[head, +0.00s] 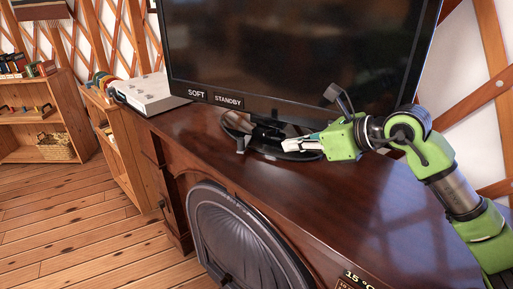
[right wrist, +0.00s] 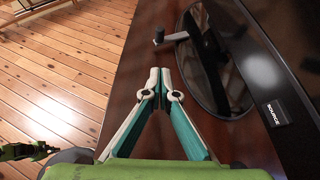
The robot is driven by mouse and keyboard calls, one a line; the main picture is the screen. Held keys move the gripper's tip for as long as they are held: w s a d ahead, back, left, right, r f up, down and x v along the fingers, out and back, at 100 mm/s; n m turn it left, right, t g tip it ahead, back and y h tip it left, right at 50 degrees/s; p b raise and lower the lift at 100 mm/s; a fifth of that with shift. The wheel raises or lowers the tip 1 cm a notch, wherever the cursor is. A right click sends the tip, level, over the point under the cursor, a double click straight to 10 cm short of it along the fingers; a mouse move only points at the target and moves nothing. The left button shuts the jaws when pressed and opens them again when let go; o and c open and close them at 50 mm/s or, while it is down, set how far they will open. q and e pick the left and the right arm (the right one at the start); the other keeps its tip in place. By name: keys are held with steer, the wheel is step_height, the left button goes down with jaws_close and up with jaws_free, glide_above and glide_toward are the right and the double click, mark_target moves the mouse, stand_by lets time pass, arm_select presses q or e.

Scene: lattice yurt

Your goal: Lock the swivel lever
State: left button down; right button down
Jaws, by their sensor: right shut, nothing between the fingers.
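The swivel lever (right wrist: 172,37) is a short grey arm with a dark upright knob at its end. In the right wrist view it sticks out to the left from the television's oval black stand (right wrist: 205,80). In the head view the lever's knob (head: 241,145) shows at the front edge of the stand (head: 300,154). My right gripper (head: 287,146) is shut and empty over the stand, to the right of the knob. In the right wrist view its closed fingertips (right wrist: 160,72) point toward the lever, with a gap between.
The large television (head: 290,50) rises behind the stand, with SOFT and STANDBY labels on its lower bezel. A white box (head: 150,94) sits at the left end of the dark wooden cabinet (head: 330,210). The cabinet top right of the stand is clear.

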steer(key=p, duration=0.4)
glide_toward(244, 146)
steer(key=shift+w+a+f, duration=0.2)
steer(key=shift+a+f, duration=0.05)
steer(key=shift+f, duration=0.35)
steer(key=shift+w+a+f, duration=0.25)
steer(key=shift+a+f, duration=0.05)
steer(key=shift+f, duration=0.35)
steer(key=shift+w+a+f+p, duration=0.2)
steer(key=shift+w+a+p, duration=0.55)
steer(key=shift+w+a, duration=0.7)
